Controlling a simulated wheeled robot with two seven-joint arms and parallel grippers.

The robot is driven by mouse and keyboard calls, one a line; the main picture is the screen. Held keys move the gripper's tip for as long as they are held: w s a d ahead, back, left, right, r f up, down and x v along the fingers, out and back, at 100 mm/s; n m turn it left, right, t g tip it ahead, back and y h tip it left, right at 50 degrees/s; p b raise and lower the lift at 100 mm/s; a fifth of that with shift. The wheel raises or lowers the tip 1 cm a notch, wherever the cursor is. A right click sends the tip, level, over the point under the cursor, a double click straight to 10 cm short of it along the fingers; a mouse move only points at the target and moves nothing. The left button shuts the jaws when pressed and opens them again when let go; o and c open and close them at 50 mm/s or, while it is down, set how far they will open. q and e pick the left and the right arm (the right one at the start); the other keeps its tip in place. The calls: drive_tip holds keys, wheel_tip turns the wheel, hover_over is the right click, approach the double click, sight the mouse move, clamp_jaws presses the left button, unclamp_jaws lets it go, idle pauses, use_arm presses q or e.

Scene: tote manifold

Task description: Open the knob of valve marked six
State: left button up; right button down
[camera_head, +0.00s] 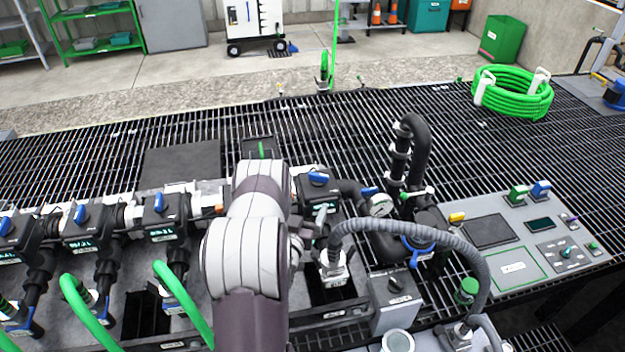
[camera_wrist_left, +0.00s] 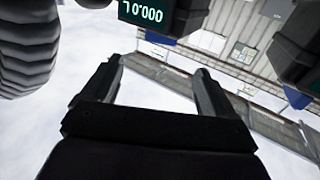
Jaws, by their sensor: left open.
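A row of dark valve blocks with blue knobs runs across the manifold in the head view. Knobs show at the far left (camera_head: 5,225), left (camera_head: 80,214), left of my arm (camera_head: 158,202) and right of it (camera_head: 318,177). The number marks are too small to read, so I cannot tell which is six. My left arm covers part of the row, and my left gripper is largely hidden behind it. In the left wrist view my left gripper (camera_wrist_left: 158,78) is open and empty, below a dark block with an upside-down green display (camera_wrist_left: 143,12). My right gripper is not in view.
A grey corrugated hose (camera_head: 415,232) arches right of my arm. Green hoses (camera_head: 185,300) rise at the lower left. A control panel (camera_head: 515,268) lies at the right. A pressure gauge (camera_head: 380,205) and black pipes stand near the right knob. Open black grating lies behind.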

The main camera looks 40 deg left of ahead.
sight(318, 178)
use_arm(q)
drive_tip(key=p+x, duration=0.1)
drive_tip(key=x, duration=0.9)
drive_tip(key=shift+w+a, duration=0.2)
drive_tip(key=shift+w, duration=0.1)
drive_tip(key=c, duration=1.1)
